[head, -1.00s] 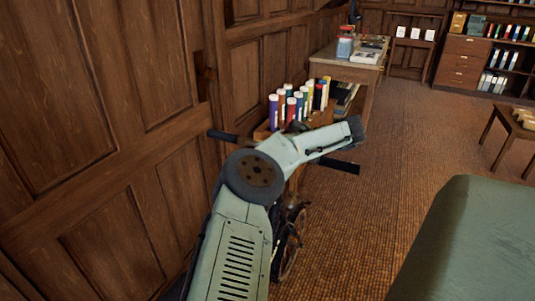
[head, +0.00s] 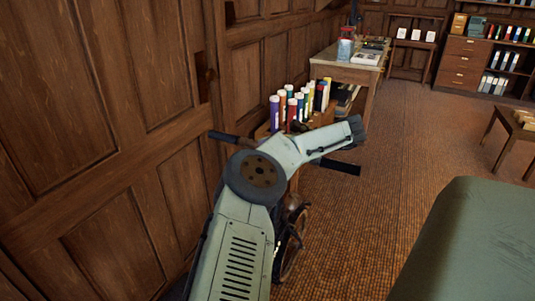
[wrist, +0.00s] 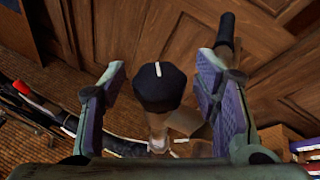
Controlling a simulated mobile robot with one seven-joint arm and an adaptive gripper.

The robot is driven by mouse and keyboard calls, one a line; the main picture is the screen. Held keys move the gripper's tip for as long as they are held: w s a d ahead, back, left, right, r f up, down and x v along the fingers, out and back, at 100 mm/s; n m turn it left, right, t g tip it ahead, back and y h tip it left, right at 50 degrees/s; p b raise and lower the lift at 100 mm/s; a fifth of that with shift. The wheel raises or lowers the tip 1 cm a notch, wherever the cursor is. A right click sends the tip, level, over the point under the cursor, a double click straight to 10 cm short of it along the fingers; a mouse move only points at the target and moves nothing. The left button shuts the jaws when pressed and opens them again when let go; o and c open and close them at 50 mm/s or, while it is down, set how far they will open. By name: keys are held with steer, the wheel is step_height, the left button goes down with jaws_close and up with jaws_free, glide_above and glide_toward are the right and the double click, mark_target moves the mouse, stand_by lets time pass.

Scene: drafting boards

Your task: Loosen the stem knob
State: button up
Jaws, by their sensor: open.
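The stem knob (wrist: 158,88) is black and faceted, with a white line on its top. In the wrist view it stands on a pale stem (wrist: 158,130), between my gripper's two purple-padded fingers. My gripper (wrist: 161,75) is open, with a visible gap on each side of the knob. The knob and my fingers are hidden behind my arm in the head view. Two black handlebar grips show at the left (head: 230,137) and right (head: 340,167) of my arm. Part of a wheel (head: 292,240) shows below.
A panelled wooden wall (head: 90,110) runs close along the left. Several coloured tubes (head: 298,103) stand just beyond the handlebar. A wooden table (head: 340,68) is farther back. A green padded surface (head: 475,240) fills the lower right. Open floor (head: 410,140) lies between.

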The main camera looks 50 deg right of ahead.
steer(key=shift+s, duration=0.1)
steer(key=v, duration=1.2)
